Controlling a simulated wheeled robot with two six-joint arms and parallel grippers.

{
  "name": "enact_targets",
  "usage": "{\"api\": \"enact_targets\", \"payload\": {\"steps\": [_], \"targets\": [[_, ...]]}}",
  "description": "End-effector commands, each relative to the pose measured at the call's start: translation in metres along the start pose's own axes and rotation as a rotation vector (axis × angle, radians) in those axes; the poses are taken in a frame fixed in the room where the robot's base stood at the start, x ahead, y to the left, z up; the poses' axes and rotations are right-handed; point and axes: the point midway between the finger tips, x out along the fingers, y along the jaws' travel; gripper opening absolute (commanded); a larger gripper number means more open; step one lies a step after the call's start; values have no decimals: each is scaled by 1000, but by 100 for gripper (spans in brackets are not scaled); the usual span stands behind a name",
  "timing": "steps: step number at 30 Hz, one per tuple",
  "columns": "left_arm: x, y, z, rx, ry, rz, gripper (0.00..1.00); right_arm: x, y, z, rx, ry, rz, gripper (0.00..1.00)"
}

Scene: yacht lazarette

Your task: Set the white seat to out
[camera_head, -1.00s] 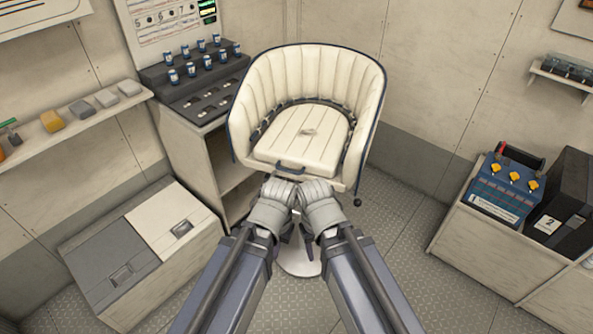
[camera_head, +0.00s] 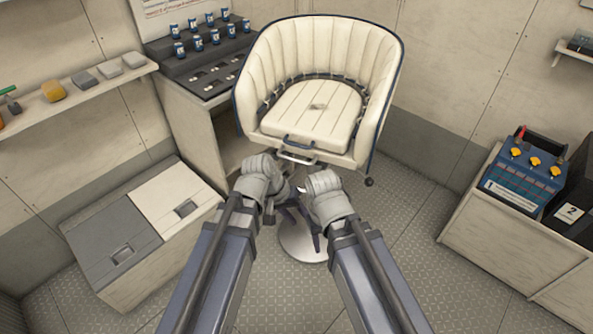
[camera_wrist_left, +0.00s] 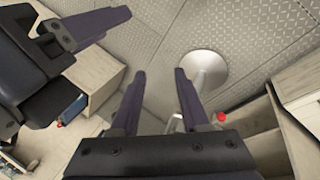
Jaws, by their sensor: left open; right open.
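The white seat (camera_head: 317,110) is a ribbed tub seat with dark blue trim, upright on a pedestal with a round base (camera_head: 300,240). A pale metal bar handle (camera_head: 297,157) shows at its front lower edge, and a lever with a dark knob (camera_head: 369,182) at its lower right. My left gripper (camera_head: 290,203) is below the seat's front, open and empty, as its spread fingers (camera_wrist_left: 160,75) show in the left wrist view. My right gripper (camera_head: 318,238) is to its right, also open; its fingertips are partly hidden. Neither visibly touches the seat.
A low locker (camera_head: 150,225) stands at left and a counter with cans (camera_head: 210,75) behind it. A cabinet at right bears a blue box with yellow knobs (camera_head: 520,175). Floor is clear right of the pedestal. A small red part (camera_wrist_left: 221,117) shows in the left wrist view.

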Motion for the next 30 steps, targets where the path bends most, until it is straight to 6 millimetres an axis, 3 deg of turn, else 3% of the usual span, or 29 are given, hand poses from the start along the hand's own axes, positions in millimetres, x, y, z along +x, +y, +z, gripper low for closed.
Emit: {"api": "enact_targets", "payload": {"steps": [1,4,9,12,16,21,30], "targets": [[26,-11,-20,-67,49,97,47,36,-4,-2,0,0,0,50],[32,-15,-57,-197,152,304,47,69,-7,-4,0,0,0,50],[16,-39,-117,-407,321,619,47,116,-11,-7,-1,0,0,50],[-1,-57,-142,-503,398,762,47,134,-13,-8,-1,0,0,50],[-20,-75,-162,-584,464,886,47,148,-14,-9,-1,0,0,50],[-33,-84,-170,-623,495,948,47,152,-14,-9,-1,0,0,50],[-24,-72,-184,-622,492,950,47,155,-15,-9,-1,0,0,50]]}}
